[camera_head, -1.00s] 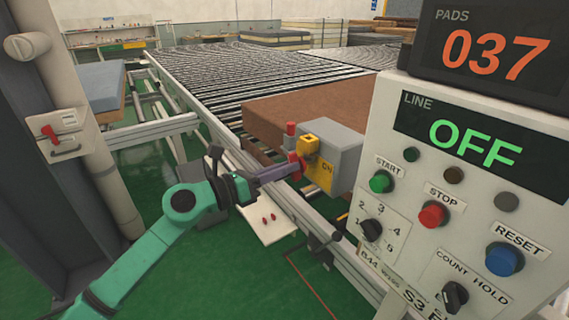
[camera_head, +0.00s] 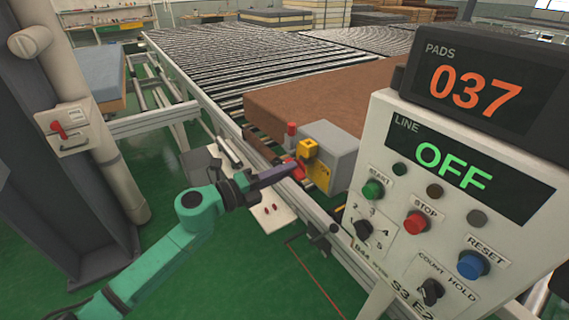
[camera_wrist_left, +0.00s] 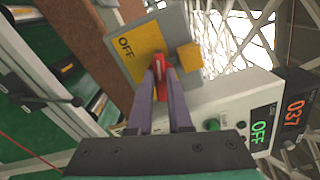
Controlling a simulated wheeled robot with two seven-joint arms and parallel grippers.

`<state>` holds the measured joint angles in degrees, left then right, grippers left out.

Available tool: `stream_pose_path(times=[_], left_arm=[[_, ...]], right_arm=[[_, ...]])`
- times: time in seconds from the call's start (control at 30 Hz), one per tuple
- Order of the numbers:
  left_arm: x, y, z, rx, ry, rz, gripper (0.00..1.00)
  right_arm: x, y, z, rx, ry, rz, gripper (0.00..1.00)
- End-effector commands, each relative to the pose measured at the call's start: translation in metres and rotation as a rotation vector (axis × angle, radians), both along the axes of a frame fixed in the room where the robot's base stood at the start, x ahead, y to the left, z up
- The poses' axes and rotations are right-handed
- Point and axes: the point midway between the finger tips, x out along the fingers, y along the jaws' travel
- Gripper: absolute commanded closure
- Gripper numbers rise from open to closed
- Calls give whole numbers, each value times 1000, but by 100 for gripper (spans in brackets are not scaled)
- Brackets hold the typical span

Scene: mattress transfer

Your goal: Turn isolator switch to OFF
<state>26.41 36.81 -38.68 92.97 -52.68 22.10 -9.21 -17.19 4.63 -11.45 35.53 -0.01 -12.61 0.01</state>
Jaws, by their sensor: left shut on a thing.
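The isolator switch is a grey box (camera_head: 335,152) with a yellow front plate (camera_head: 320,177) beside the conveyor, with a yellow block (camera_head: 308,149) on it. Its red handle (camera_head: 300,170) is partly hidden by my left gripper (camera_head: 291,169). In the left wrist view my two purple fingers (camera_wrist_left: 162,75) are closed on the red handle (camera_wrist_left: 164,79). The yellow plate (camera_wrist_left: 142,40) reads OFF beside the handle there. How far the handle is turned I cannot tell. My right gripper is out of view.
A control panel (camera_head: 390,150) stands at right, its line display (camera_head: 450,165) reading OFF and its pads display (camera_head: 470,85) 037. A brown mattress (camera_head: 320,105) lies on the roller conveyor (camera_head: 250,65) behind the box. A post with a red lever (camera_head: 57,128) stands at left.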

Motion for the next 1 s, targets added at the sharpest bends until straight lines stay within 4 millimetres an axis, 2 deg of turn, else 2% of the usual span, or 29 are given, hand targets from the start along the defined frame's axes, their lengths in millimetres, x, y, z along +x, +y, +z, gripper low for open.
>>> stream_pose_path(times=[0.1,0.4,1.0], left_arm=[[1,1,4,-54,72,4,100],[1,1,1,-150,203,5,100],[1,1,-1,-183,249,4,100]], right_arm=[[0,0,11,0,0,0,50],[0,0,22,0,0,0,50],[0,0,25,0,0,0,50]])
